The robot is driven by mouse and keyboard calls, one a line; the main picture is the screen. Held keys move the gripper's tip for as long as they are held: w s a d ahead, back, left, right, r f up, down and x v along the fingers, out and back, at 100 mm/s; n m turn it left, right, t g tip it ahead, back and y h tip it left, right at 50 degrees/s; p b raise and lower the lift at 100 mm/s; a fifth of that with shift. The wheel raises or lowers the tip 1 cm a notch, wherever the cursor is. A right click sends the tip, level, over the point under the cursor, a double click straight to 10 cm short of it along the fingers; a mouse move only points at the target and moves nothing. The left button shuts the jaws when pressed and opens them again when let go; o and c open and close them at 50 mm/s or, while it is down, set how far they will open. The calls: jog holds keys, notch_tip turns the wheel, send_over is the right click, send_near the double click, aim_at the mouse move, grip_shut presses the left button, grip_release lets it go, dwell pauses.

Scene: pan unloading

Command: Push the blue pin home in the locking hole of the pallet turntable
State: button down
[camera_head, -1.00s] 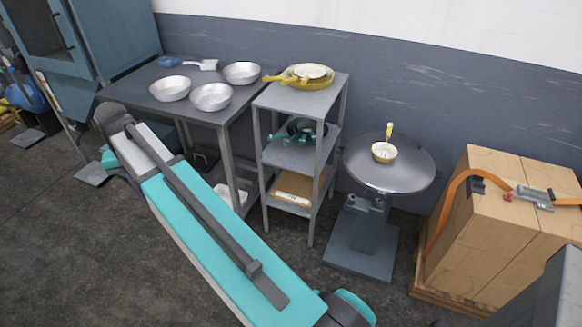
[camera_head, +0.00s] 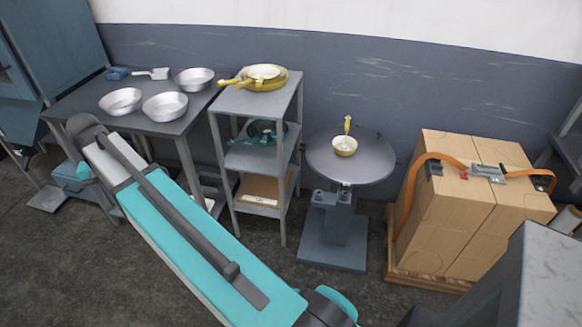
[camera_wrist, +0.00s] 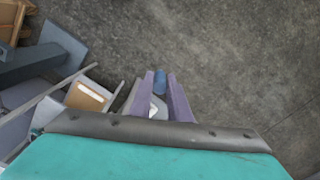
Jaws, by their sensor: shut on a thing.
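My gripper (camera_wrist: 160,96) shows in the wrist view as two pale purple fingers, shut on a small blue piece (camera_wrist: 159,80) that looks like the blue pin. It is held above bare floor. I cannot make out a locking hole, and I cannot be sure this is the pallet turntable.
A dark table (camera_head: 78,104) with several metal pans stands at the left. A grey shelf stand (camera_head: 240,163) holds yellow pans on top. Strapped cartons (camera_head: 440,215) stand on a pallet at the right. A grey block (camera_head: 545,275) is at lower right. Floor in front is open.

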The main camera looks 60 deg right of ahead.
jog(key=s+d+f+m, duration=0.1)
jog(key=d+m, duration=0.1)
jog(key=d, duration=0.5)
jog(key=s+d+f+m+p, duration=0.1)
jog(key=d+m, duration=0.2)
jog(key=d, duration=0.4)
jog(key=s+d+f+m, duration=0.1)
jog(key=d+f+m, duration=0.1)
jog(key=d, duration=0.5)
jog(key=m+p, duration=0.3)
jog(key=m, duration=1.5)
send_near(347, 183)
jog(key=s+a+f, duration=0.1)
jog(key=a, duration=0.1)
jog(key=shift+a+f, duration=0.15)
jog(key=shift+f+b, duration=0.3)
jog(key=shift+b, duration=0.05)
jog(key=shift+f+b, duration=0.9)
jog(key=shift+f, duration=0.9)
jog(key=shift+w+f+b, duration=0.15)
jog(key=shift+f+b, duration=0.35)
jog(key=shift+f, duration=0.6)
